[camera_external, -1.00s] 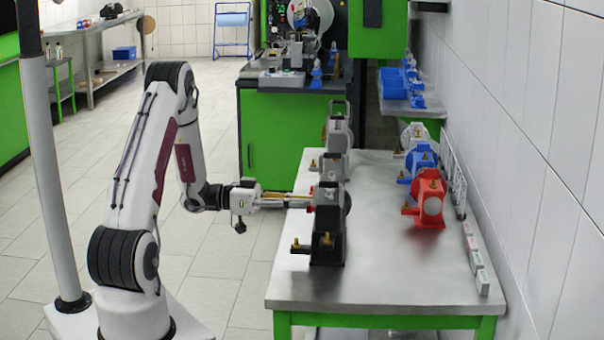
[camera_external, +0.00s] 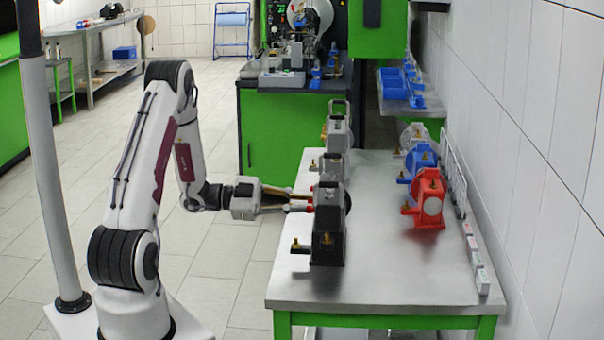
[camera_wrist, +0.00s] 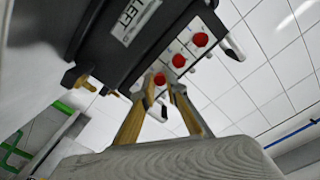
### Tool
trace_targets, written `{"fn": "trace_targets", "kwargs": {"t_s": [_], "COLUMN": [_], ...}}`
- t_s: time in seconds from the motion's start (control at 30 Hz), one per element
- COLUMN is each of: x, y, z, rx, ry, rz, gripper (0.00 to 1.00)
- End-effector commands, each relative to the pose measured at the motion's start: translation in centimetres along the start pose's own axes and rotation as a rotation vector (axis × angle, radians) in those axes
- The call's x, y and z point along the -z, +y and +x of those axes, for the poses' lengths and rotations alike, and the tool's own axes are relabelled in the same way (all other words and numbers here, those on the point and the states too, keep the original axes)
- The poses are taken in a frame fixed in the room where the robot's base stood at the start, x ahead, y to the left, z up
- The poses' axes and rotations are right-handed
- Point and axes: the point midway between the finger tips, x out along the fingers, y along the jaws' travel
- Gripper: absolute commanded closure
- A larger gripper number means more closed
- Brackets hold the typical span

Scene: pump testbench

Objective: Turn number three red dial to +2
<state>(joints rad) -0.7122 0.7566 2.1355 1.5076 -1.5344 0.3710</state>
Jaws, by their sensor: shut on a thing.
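The near pump unit (camera_external: 328,225), a black and grey box with brass fittings, stands on the steel table. Its panel faces my arm. The wrist view shows the black housing (camera_wrist: 95,60), with a white label reading "LEFT", and three red dials in a slanting row: an upper one (camera_wrist: 200,39), a middle one (camera_wrist: 179,60) and a lower one (camera_wrist: 159,78). My gripper (camera_wrist: 163,84) reaches the lower dial, its two fingers closed about it and partly hiding it. In the external view my gripper (camera_external: 307,202) is at the panel. Dial numbers and markings are too small to read.
Two more grey pump units (camera_external: 338,130) stand behind in the same row. A red pump (camera_external: 429,200), a blue pump (camera_external: 420,165) and a white one stand on the table's right side by the wall.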

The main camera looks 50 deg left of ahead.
Motion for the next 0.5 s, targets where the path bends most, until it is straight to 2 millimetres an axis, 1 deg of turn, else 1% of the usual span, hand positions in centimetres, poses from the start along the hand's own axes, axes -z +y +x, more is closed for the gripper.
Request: {"fn": "trace_targets", "kwargs": {"t_s": [0.2, 0.5], "x": [-0.01, -0.01], "y": [-0.03, -0.03], "z": [-0.02, -0.03], "rx": [0.002, 0.002], "ry": [-0.002, -0.002], "rz": [0.065, 0.081], "gripper": [1.00, 1.00]}}
